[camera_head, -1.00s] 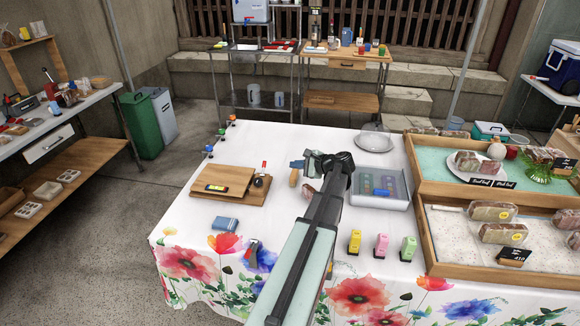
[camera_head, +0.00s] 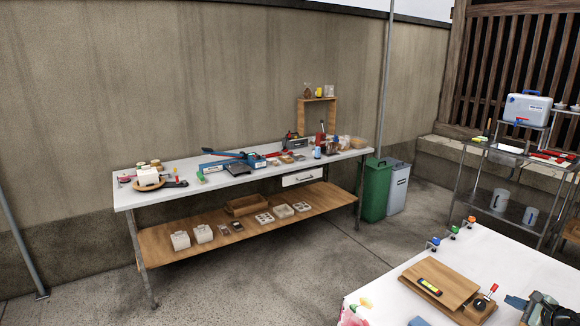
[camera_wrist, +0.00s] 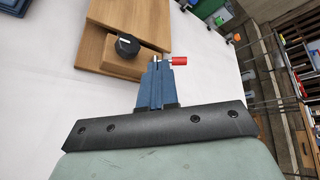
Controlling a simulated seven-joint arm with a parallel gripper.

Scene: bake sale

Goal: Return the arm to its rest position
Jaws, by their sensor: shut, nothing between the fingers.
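My gripper (camera_wrist: 155,84) is shut and empty in the wrist view, its blue fingers together above the white tablecloth. Beyond the fingertips are a wooden board (camera_wrist: 145,18), a black round knob and a small red-ended piece (camera_wrist: 179,61). In the head view my gripper (camera_head: 516,302) shows only at the bottom right corner, right of the wooden board (camera_head: 424,271); most of my arm is out of that view.
A long white-topped table (camera_head: 150,193) with tools and a lower wooden shelf stands along the wall. Green (camera_head: 376,188) and grey (camera_head: 396,190) bins stand at its right end. A metal rack (camera_head: 497,172) stands at the right. The floor (camera_head: 290,270) between the tables is clear.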

